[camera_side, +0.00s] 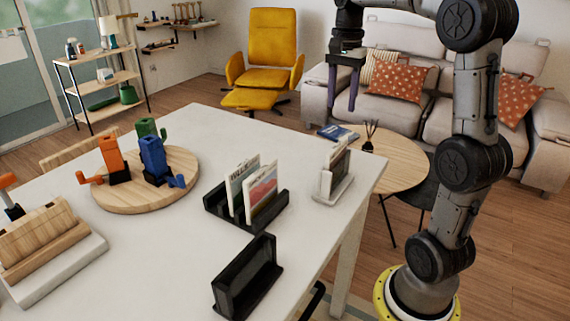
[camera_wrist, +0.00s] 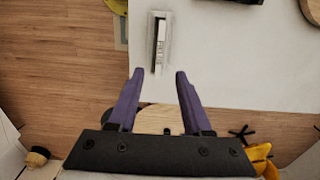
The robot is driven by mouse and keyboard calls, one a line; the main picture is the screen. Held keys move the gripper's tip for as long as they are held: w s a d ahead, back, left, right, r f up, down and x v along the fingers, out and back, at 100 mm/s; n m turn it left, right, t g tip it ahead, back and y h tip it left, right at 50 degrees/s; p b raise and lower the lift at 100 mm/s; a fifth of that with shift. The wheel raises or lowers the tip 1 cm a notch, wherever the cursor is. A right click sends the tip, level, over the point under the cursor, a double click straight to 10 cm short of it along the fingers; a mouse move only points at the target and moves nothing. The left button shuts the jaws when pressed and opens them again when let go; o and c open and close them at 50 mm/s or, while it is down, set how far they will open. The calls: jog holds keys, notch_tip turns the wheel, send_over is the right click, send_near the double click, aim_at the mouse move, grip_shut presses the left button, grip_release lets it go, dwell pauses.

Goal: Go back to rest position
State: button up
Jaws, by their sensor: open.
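My gripper (camera_side: 343,106) is raised above the far right corner of the white table, with its two purple fingers pointing down. In the wrist view, my gripper (camera_wrist: 159,72) is open, its fingers apart with nothing between them. A small white holder (camera_side: 334,190) with cards in it stands near the table's right edge, below my gripper and apart from it. The same white holder shows in the wrist view (camera_wrist: 160,68), just beyond the fingertips.
The white table (camera_side: 205,245) bears a black rack (camera_side: 219,203) with booklets, an empty black holder (camera_side: 250,278), a round wooden board (camera_side: 188,162) with coloured tools, and a wooden block (camera_side: 40,238). A round side table (camera_side: 398,165) stands behind. A sofa (camera_side: 435,125) and yellow armchair (camera_side: 271,45) are farther back.

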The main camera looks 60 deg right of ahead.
jog(key=s+a+r+n+t, duration=0.1)
jog(key=s+a+n, duration=0.2)
jog(key=a, duration=0.5)
jog(key=s+a+r+n+t, duration=0.1)
jog(key=s+a+n+t, duration=0.2)
jog(key=a, duration=0.5)
jog(key=s+a+f+n, duration=0.2)
jog(key=s+f+n, duration=0.1)
jog(key=f+n, duration=0.2)
jog(key=s+a+f+n+t, duration=0.1)
jog(key=s+a+f+n, duration=0.1)
jog(key=n, duration=0.4)
notch_tip(320, 180, down, 3)
jog(key=shift+s+a+r+n+t, duration=0.15)
jog(key=shift+s+a+n+t, duration=0.2)
jog(key=shift+s, duration=0.55)
